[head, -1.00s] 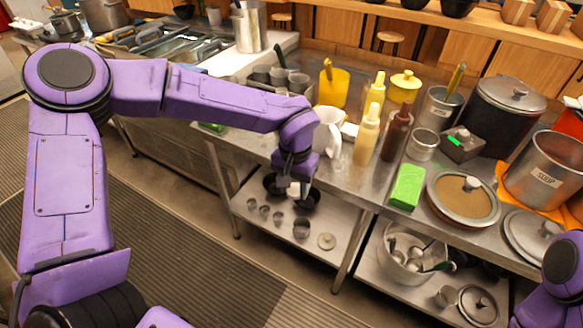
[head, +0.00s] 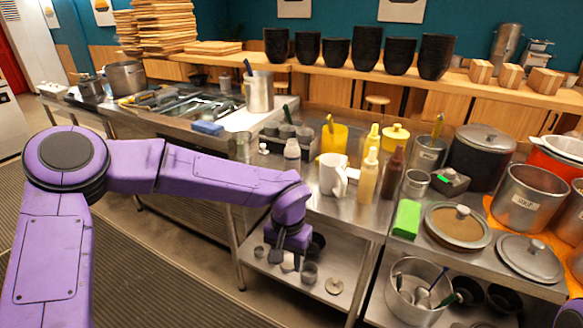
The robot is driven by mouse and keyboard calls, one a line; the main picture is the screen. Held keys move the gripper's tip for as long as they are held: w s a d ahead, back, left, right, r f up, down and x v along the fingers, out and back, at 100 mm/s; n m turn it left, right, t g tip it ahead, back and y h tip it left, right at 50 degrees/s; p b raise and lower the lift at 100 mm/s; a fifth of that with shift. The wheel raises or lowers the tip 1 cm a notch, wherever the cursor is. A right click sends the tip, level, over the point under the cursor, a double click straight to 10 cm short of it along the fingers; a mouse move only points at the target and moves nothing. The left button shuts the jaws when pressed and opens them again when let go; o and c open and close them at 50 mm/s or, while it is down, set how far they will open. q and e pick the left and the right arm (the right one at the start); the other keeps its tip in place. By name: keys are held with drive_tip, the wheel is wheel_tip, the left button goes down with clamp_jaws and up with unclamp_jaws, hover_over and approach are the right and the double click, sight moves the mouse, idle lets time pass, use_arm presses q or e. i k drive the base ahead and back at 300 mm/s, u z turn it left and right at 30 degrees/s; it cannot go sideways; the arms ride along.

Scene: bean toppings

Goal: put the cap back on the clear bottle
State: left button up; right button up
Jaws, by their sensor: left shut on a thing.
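My left gripper (head: 290,264) points down in front of the steel counter, over the lower shelf. It is shut on a small whitish thing at its fingertips; the thing is mostly hidden by the fingers, and I cannot tell surely that it is the cap. A pale, clear-looking bottle (head: 292,152) stands upright on the counter, behind my left forearm, which hides its lower part. It is above and behind the gripper, apart from it. A small white item (head: 263,149) lies left of the bottle, too small to identify. My right gripper is out of view.
Right of the bottle stand a white pitcher (head: 333,175), a yellow container (head: 334,138), a cream squeeze bottle (head: 367,178) and a brown squeeze bottle (head: 392,174). A green block (head: 406,218) lies near the front edge. The lower shelf (head: 345,268) holds small metal cups.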

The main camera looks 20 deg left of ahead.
sight(293, 151)
drive_tip(key=u, duration=1.35)
drive_tip(key=i, duration=1.05)
drive_tip(key=z, duration=0.9)
